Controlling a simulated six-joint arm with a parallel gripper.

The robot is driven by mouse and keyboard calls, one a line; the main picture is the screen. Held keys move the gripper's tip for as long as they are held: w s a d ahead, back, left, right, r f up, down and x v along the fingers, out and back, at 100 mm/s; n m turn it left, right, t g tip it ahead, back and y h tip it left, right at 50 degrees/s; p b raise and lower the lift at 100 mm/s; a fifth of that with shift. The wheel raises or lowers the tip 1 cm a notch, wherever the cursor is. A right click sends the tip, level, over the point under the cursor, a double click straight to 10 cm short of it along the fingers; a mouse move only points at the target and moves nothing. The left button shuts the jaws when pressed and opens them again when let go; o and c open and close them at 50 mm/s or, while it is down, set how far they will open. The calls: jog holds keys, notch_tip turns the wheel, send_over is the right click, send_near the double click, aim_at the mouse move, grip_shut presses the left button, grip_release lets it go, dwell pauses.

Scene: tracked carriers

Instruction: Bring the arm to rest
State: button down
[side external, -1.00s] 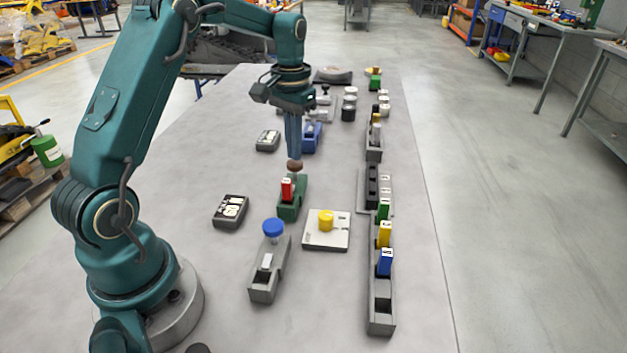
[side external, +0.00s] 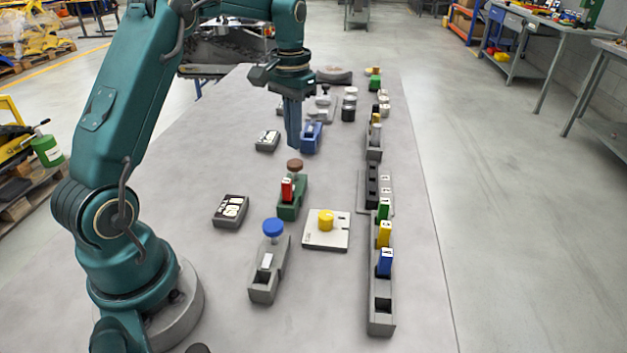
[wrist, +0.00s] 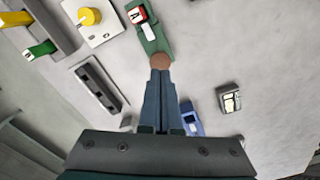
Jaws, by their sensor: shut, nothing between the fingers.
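My gripper (side external: 293,147) is shut and empty. It points down above the table (side external: 200,290), a little above and behind a brown round knob (side external: 295,165). The knob belongs to a green carrier (side external: 291,208) that bears a red block (side external: 287,189). In the wrist view my gripper (wrist: 160,72) reaches up the picture, and its fingertips overlap the lower edge of the brown knob (wrist: 162,60). The side view shows a gap between fingertips and knob.
A blue carrier (side external: 311,138) stands close behind my gripper. A grey carrier with a blue knob (side external: 273,228) and a white plate with a yellow knob (side external: 326,221) stand in front. A long grey rack (side external: 381,315) with coloured blocks lines the right.

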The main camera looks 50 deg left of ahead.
jog(key=shift+d+r, duration=0.15)
jog(key=s+d+r+m+t, duration=0.2)
jog(key=s+d+r+t, duration=0.3)
jog(key=d+r, duration=0.5)
jog(key=s+d+f, duration=0.2)
jog(key=s, duration=0.4)
jog(key=s+d+f+m, duration=0.1)
jog(key=s+d+f, duration=0.1)
jog(key=s, duration=0.4)
jog(key=shift+d+f+t, duration=0.25)
jog(key=shift+f+t, duration=0.05)
jog(key=shift+f, duration=0.4)
